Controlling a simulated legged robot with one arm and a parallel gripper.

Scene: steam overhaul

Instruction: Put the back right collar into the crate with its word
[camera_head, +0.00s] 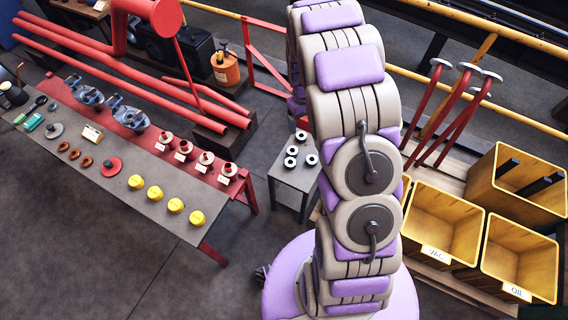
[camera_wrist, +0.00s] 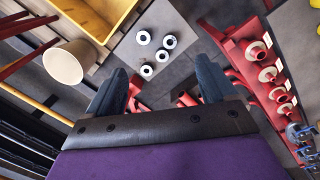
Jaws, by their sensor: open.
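Several pale rings with dark centres, seemingly the collars, lie on a small grey table (camera_head: 286,180). The rearmost one (camera_head: 302,136) fits the back right collar; in the wrist view it is probably the lowest ring (camera_wrist: 147,71). Any word on it is too small to read. Two yellow crates carry readable labels: the VAC crate (camera_head: 415,205) and the OIL crate (camera_head: 545,265). A third yellow crate (camera_head: 476,180) stands behind them, its label not visible. My gripper (camera_wrist: 160,68) is open and empty, its fingers apart above the small table. It is hidden in the head view.
A long bench (camera_head: 170,210) at left holds yellow caps, red tagged fittings (camera_head: 206,158) and blue valves. Red levers with pale tops (camera_head: 462,110) rise behind the crates.

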